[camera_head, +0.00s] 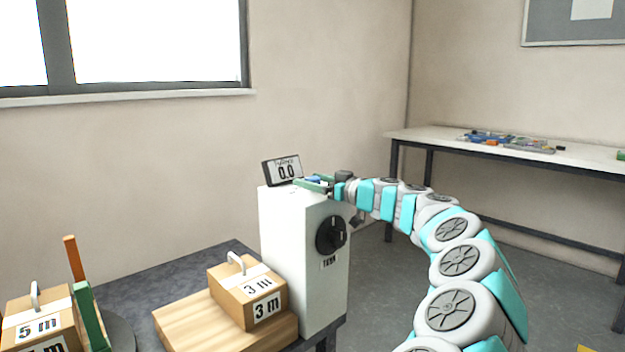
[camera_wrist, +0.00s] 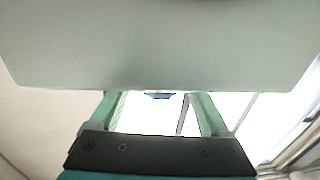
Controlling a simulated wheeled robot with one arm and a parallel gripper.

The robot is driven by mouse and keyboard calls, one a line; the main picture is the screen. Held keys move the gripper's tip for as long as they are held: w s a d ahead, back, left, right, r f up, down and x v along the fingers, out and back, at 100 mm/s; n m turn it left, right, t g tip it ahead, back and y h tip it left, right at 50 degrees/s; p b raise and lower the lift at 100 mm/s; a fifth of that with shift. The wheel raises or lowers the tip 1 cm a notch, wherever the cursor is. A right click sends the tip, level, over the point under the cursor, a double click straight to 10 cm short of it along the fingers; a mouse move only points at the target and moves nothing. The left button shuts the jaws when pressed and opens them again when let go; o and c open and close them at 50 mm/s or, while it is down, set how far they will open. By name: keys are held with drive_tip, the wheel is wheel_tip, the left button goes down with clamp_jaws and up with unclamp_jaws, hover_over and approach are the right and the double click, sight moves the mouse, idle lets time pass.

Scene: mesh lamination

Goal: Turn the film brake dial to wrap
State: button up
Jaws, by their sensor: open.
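A black round dial (camera_head: 330,235) sits on the right-hand face of a white machine box (camera_head: 290,250), with a small label below it that I cannot read for certain. My gripper (camera_head: 316,183) is at the top of the box, above the dial and apart from it. In the wrist view its two green fingers stand wide apart, and my gripper (camera_wrist: 160,103) is open. A small blue thing (camera_wrist: 160,96) shows between the fingers; I cannot tell whether it touches them. A pale surface fills the top of the wrist view. The dial does not show there.
A display reading 0.0 (camera_head: 283,171) stands on the box, close to my gripper. Cardboard boxes marked 3 m (camera_head: 233,284) and 5 m (camera_head: 30,305) are at lower left. A white bench (camera_head: 500,160) with small parts stands at back right.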

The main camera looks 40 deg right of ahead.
clamp_jaws()
idle(0.7)
